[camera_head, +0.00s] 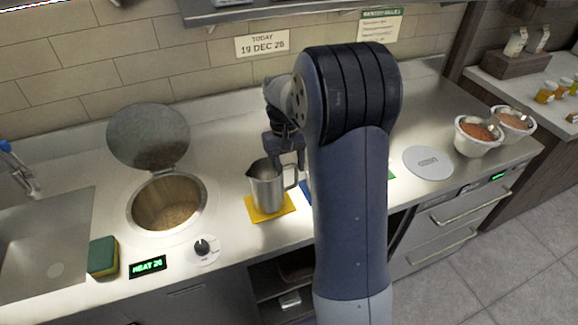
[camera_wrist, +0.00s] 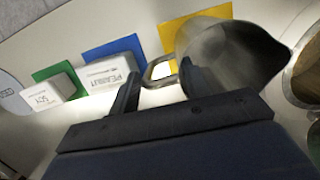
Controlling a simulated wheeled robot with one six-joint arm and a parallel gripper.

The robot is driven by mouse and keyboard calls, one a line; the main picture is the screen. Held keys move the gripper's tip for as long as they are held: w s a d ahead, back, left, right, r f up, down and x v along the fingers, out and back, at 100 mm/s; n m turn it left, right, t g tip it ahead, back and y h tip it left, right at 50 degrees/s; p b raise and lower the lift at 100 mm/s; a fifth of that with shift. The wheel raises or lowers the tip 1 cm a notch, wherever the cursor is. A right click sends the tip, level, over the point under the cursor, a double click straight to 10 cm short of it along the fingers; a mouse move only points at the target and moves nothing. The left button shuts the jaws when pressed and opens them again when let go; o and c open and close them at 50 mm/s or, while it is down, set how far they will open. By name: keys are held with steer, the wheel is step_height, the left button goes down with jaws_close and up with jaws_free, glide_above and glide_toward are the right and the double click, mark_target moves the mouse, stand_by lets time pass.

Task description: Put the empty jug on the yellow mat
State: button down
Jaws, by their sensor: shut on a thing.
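The jug (camera_head: 267,187) is a steel pitcher with a spout and a side handle. It is upright at the yellow mat (camera_head: 284,208); I cannot tell whether its base touches the mat or hangs just above it. The jug also fills the upper right of the wrist view (camera_wrist: 232,58), with the yellow mat (camera_wrist: 205,17) showing behind it. My gripper (camera_head: 291,170) is shut on the jug's handle, and its fingers (camera_wrist: 158,83) flank the handle in the wrist view.
An open well (camera_head: 167,203) with a raised lid (camera_head: 148,136) is left of the jug. A blue mat (camera_wrist: 112,45) with a PEANUT block (camera_wrist: 108,74) and a green mat (camera_wrist: 66,71) with a SOY block (camera_wrist: 47,96) lie beyond the handle. A sponge (camera_head: 103,257) sits by the sink.

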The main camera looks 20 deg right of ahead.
steer(key=shift+f, duration=0.6)
steer(key=c, duration=0.7)
jaws_free()
steer(key=r, duration=0.4)
steer(key=w+r, duration=0.1)
steer(key=r, duration=0.7)
steer(key=shift+w+a+r+b, duration=0.1)
steer(key=shift+w+a+b, duration=0.15)
steer(key=shift+w+b, duration=0.15)
